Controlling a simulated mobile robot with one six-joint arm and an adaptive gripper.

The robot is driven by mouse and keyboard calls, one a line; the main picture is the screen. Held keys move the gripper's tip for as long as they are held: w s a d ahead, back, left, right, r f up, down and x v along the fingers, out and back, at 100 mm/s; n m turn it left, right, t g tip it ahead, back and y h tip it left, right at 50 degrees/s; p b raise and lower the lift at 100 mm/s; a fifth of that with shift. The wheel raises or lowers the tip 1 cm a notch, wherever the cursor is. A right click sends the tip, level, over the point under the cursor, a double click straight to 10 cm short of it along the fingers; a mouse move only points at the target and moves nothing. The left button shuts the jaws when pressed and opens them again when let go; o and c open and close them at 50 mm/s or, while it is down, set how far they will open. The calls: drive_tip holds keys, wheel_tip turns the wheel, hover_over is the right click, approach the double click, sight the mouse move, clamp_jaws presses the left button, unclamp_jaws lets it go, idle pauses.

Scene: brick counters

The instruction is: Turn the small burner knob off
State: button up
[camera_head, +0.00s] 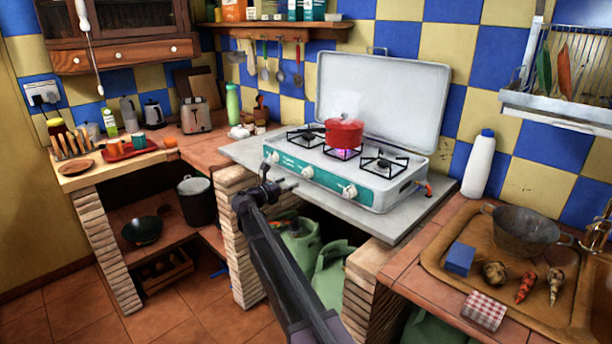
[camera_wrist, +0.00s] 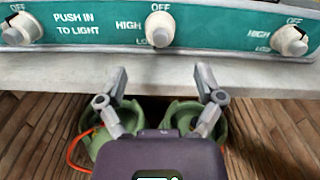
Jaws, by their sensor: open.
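A white camping stove (camera_head: 330,168) with a teal front panel has three white knobs: left (camera_head: 272,157), middle (camera_head: 307,171) and right (camera_head: 349,191). In the wrist view, the left knob (camera_wrist: 22,29), middle knob (camera_wrist: 160,29) and right knob (camera_wrist: 290,41) have OFF printed above them. A blue-violet flame (camera_head: 345,153) burns under the red pot (camera_head: 344,132) on the middle burner. I cannot tell which knob is the small burner's. My gripper (camera_wrist: 161,76) is open and empty, below the middle knob and apart from it. It is in front of the stove in the head view (camera_head: 279,178).
The grey slab (camera_head: 240,150) under the stove juts out in front of the panel. Green gas bottles (camera_head: 300,243) stand below it, with an orange hose (camera_wrist: 76,150). A white bottle (camera_head: 478,164) stands right of the stove. A raised lid (camera_head: 385,95) is behind the burners.

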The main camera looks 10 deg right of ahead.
sight(302, 176)
drive_tip(key=x, duration=0.8)
drive_tip(key=shift+w+d, duration=0.2)
drive_tip(key=shift+d, duration=0.05)
drive_tip(key=c, duration=1.1)
